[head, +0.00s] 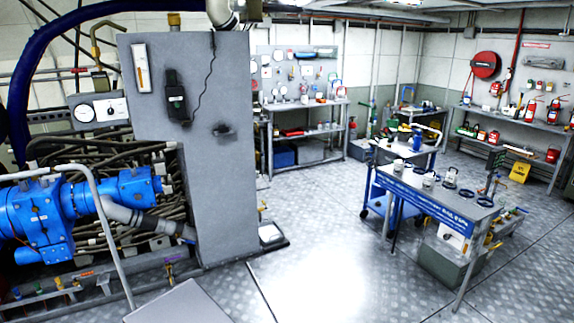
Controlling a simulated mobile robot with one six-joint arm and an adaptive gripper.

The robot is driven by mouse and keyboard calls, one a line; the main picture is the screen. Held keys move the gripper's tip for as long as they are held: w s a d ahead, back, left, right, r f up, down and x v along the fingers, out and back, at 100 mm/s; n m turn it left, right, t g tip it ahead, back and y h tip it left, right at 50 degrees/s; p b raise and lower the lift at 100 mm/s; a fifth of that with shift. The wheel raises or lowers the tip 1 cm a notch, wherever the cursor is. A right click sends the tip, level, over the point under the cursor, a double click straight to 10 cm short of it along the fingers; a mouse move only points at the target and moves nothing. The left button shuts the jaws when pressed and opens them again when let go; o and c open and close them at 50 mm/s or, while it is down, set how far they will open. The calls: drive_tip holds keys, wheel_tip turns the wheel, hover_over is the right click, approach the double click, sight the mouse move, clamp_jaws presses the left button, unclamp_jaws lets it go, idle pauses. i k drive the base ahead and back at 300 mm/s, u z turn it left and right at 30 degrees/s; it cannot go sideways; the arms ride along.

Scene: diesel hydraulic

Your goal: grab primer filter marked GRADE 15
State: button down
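I cannot pick out the primer filter marked GRADE 15, as no filter marking is readable from this distance. Small canister-like items stand on the grey-topped table with a blue front panel (425,204) at the right. One is a pale cylinder (428,180), and another is a small dark-topped item (450,178). I cannot tell whether any of these is a filter. A blue container (417,140) stands on the table behind. My gripper is not in view.
A tall grey panel (212,200) and blue pump machinery (45,225) fill the left. Shelves with tools (308,106) stand at the back, and a bench with red extinguishers (531,108) at the right. The floor between panel and table (310,225) is clear.

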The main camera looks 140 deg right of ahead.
sight(451, 177)
drive_tip(key=u, duration=0.1)
drive_tip(key=k, duration=0.15)
drive_tip(key=z, duration=3.65)
drive_tip(key=k, duration=0.2)
drive_tip(key=z, duration=1.15)
drive_tip(key=i, duration=0.15)
drive_tip(key=z, duration=0.3)
